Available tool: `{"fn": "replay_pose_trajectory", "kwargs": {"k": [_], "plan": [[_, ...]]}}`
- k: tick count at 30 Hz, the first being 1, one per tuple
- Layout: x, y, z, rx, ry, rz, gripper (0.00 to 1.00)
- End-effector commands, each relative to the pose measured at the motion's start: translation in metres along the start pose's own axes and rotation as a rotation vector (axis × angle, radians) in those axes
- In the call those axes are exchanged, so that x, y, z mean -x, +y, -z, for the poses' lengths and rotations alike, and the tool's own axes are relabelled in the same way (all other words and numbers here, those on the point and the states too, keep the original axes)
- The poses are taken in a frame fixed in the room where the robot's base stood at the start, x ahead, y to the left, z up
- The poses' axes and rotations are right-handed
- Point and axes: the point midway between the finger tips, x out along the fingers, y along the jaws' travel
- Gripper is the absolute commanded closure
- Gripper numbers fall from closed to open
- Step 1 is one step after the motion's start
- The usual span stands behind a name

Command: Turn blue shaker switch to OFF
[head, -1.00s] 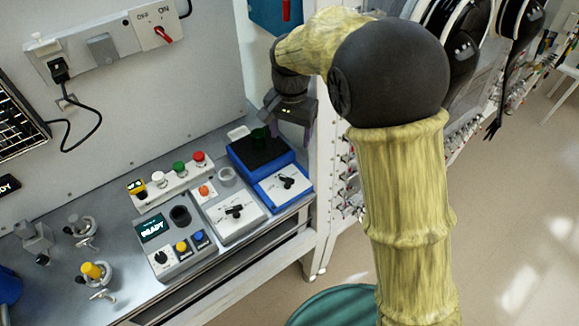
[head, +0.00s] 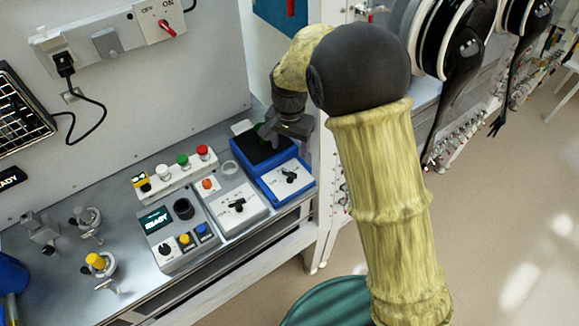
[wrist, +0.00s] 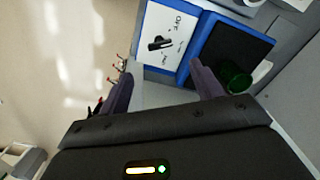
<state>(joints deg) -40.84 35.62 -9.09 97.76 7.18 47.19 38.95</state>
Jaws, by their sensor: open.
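The blue shaker (head: 274,192) stands at the right end of the bench, with a black pad (head: 262,149) at the back and a white switch panel in front. Its black rotary switch (head: 290,175) also shows in the wrist view (wrist: 160,43), between printed OFF and ON labels. I cannot tell for sure which label it points to. My gripper (wrist: 161,70) is open and empty, above the shaker, with the switch showing just beyond the gap between the fingers. In the head view my gripper (head: 284,136) partly covers the shaker's back right.
A green vessel (wrist: 236,77) sits by the black pad, close to the right finger in the wrist view. A grey device with a similar black switch (head: 237,204) stands to the left. Coloured buttons (head: 183,160) line the strip behind. Open floor lies right of the bench.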

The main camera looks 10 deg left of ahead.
Motion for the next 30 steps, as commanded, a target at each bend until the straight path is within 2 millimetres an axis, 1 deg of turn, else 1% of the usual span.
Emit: {"fn": "replay_pose_trajectory", "kwargs": {"k": [1, 9, 16, 21, 29, 30], "plan": [[-0.009, 0.001, -0.001, -0.001, -0.004, -0.004, 0.35], [-0.056, 0.001, -0.001, -0.001, -0.004, -0.004, 0.35], [-0.093, 0.001, -0.001, -0.002, -0.003, -0.002, 0.35], [-0.106, 0.001, 0.000, -0.002, -0.001, -0.001, 0.35], [-0.107, 0.000, 0.000, -0.001, 0.000, 0.000, 0.35], [-0.107, 0.000, 0.000, -0.001, 0.000, 0.000, 0.40]]}}
